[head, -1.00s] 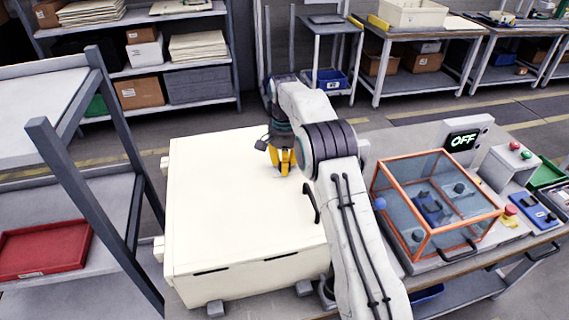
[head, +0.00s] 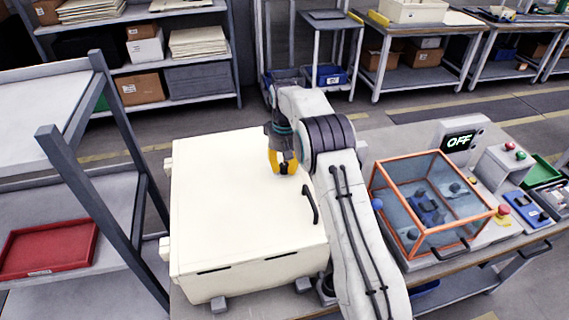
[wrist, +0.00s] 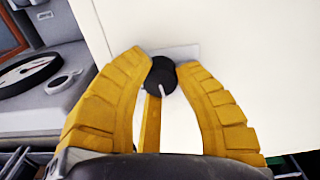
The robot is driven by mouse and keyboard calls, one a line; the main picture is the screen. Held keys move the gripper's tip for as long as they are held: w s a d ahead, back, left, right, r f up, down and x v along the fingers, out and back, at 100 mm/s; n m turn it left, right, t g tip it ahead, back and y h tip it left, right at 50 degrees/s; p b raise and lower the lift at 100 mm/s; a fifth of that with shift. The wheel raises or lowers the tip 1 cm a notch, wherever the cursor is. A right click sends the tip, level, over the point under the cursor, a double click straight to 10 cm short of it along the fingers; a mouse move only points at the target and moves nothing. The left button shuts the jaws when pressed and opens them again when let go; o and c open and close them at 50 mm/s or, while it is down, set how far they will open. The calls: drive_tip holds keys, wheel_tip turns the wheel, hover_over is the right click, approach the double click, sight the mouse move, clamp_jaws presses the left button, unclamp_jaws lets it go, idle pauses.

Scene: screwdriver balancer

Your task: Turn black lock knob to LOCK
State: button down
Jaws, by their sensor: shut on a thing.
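The round black lock knob (wrist: 161,74) shows in the wrist view between my gripper's yellow fingertips. It has a short white pointer mark on its face, slanting toward the lower part of the picture. A pale plate (wrist: 190,49) lies behind it on the cream panel; I cannot read any LOCK lettering. My gripper (wrist: 163,72) is shut on the knob, one finger on each side. In the head view my gripper (head: 286,169) is at the top of the large cream cabinet (head: 235,220), toward its far right; there the knob is hidden.
A black handle (head: 310,205) sits on the cabinet beside my arm. To the right stand an orange-framed clear box (head: 437,205) and a display reading OFF (head: 460,141). A grey rack with a red tray (head: 48,247) stands at the left.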

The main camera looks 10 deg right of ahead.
sight(284, 165)
drive_tip(key=n, duration=0.3)
drive_tip(key=shift+s+f+n, duration=0.1)
drive_tip(key=shift+f+n, duration=0.05)
drive_tip(key=shift+n, duration=0.15)
drive_tip(key=shift+n+p, duration=0.35)
drive_tip(key=shift+n, duration=1.55)
drive_tip(key=c, duration=0.9)
unclamp_jaws()
drive_tip(key=shift+o, duration=0.2)
wheel_tip(284, 165, up, 12)
